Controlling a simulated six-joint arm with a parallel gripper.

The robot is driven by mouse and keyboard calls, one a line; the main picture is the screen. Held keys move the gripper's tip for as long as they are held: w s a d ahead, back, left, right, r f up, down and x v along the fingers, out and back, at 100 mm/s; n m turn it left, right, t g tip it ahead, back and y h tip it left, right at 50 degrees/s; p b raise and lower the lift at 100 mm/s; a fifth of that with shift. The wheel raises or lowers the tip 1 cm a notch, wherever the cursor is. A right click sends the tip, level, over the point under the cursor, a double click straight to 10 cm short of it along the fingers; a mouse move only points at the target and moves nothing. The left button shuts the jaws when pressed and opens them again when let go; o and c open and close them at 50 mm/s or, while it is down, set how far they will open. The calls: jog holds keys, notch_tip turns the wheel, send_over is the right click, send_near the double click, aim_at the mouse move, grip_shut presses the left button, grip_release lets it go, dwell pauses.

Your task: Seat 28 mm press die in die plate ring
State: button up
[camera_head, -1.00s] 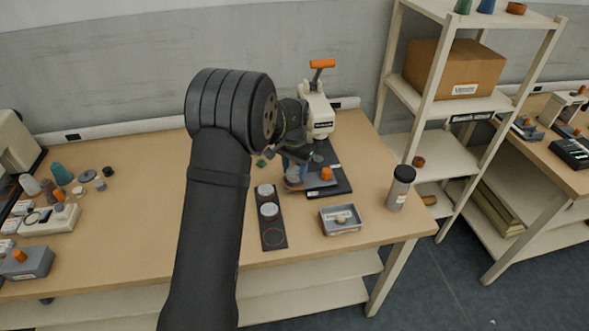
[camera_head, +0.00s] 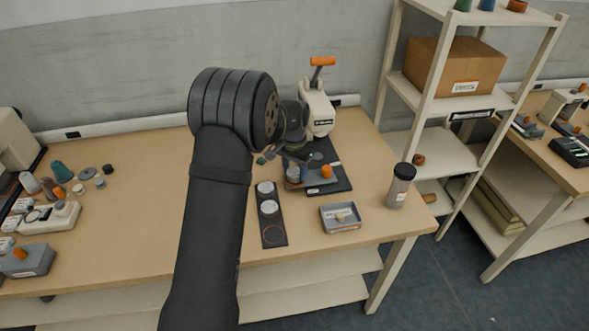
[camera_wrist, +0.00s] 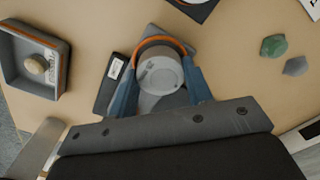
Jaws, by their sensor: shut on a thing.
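My gripper (camera_wrist: 160,88) has its blue fingers on both sides of a grey round die (camera_wrist: 160,70) and is shut on it. The die's flat face, with small marks, faces the wrist camera. An orange ring (camera_wrist: 163,41) curves around the die's far edge in the wrist view; whether the die sits inside it or above it I cannot tell. In the head view my gripper (camera_head: 296,166) is at the front of the press (camera_head: 318,108), over its black base (camera_head: 338,184). My arm hides part of this area.
A grey tray (camera_head: 342,228) with a small round piece is at the front right, near a dark bottle (camera_head: 400,187). A black strip (camera_head: 272,222) with pale discs lies left of the press base. Green and grey pieces (camera_wrist: 273,45) lie nearby.

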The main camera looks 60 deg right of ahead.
jog(key=shift+f, duration=0.25)
jog(key=o, duration=1.8)
jog(key=shift+c, duration=0.2)
jog(key=shift+r, duration=4)
jog(key=shift+f, duration=3.9)
